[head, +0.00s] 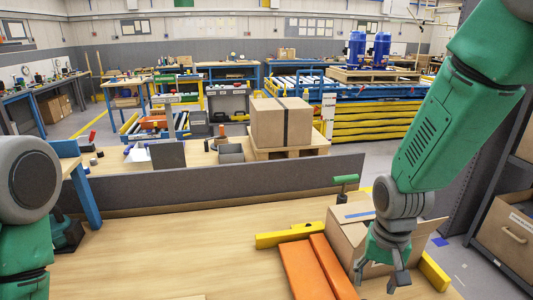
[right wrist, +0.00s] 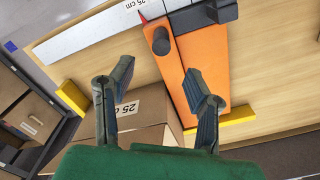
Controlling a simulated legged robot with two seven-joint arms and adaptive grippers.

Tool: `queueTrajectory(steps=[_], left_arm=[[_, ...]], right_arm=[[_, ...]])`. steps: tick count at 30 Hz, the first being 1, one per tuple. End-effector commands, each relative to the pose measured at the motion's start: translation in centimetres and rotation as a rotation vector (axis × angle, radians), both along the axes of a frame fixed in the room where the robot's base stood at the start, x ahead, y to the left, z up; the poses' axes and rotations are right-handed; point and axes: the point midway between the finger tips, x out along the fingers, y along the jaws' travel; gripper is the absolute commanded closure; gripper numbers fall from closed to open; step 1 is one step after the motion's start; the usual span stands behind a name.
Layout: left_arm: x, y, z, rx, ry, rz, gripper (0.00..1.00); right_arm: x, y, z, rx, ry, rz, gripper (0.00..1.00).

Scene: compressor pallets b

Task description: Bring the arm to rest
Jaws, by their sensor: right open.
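My right arm hangs over the workbench (head: 185,245) in the head view, and its gripper (head: 380,279) points down in front of a cardboard box (head: 345,238). The gripper is open, with nothing between its fingers. In the right wrist view the two fingers (right wrist: 158,90) stand wide apart. A box with a "25 cm" label (right wrist: 150,107) shows behind and below them, and an orange plate (right wrist: 203,60) lies beyond. I cannot tell whether a finger touches the box. Only links of my left arm show at the left edge; its gripper is out of the picture.
A grey divider (head: 225,182) runs along the bench's back. A shelf with a carton (head: 508,232) stands at right. The bench's left and middle are mostly clear.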

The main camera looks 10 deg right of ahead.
Motion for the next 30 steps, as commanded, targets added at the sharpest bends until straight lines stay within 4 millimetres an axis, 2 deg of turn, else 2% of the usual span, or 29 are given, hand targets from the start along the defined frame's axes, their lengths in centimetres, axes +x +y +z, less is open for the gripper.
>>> queueTrajectory(steps=[5,6,9,12,15,20,21,23,30], left_arm=[[0.0,0.0,0.0,0.000,0.001,0.000,0.56],[0.0,0.0,0.0,0.000,0.001,0.000,0.56],[0.0,0.0,0.0,0.000,0.001,0.000,0.56],[0.0,0.0,0.0,0.000,0.001,0.000,0.56],[0.0,0.0,0.0,0.000,0.000,0.000,0.56],[0.0,0.0,0.0,0.000,0.001,0.000,0.56],[0.0,0.0,-0.3,0.000,0.001,0.000,0.56],[0.0,0.0,-1.9,0.000,-0.001,0.000,0.56],[-0.1,0.0,-6.6,0.000,0.001,0.000,0.56]], right_arm=[[-5.9,-1.1,-8.7,-0.004,0.026,0.117,0.56],[-7.8,-1.4,-10.7,-0.005,0.029,0.153,0.56],[-12.3,-1.8,-14.4,-0.004,0.025,0.237,0.56],[-16.1,-2.1,-16.7,-0.001,0.021,0.305,0.56],[-19.6,-2.2,-18.1,0.003,0.019,0.361,0.56],[-24.5,-2.3,-19.3,0.011,0.015,0.440,0.56],[-25.3,-2.3,-19.7,0.012,0.011,0.456,0.56],[-24.3,-2.2,-21.3,0.007,-0.003,0.461,0.56],[-23.6,-2.0,-25.7,-0.001,-0.017,0.484,0.56]])
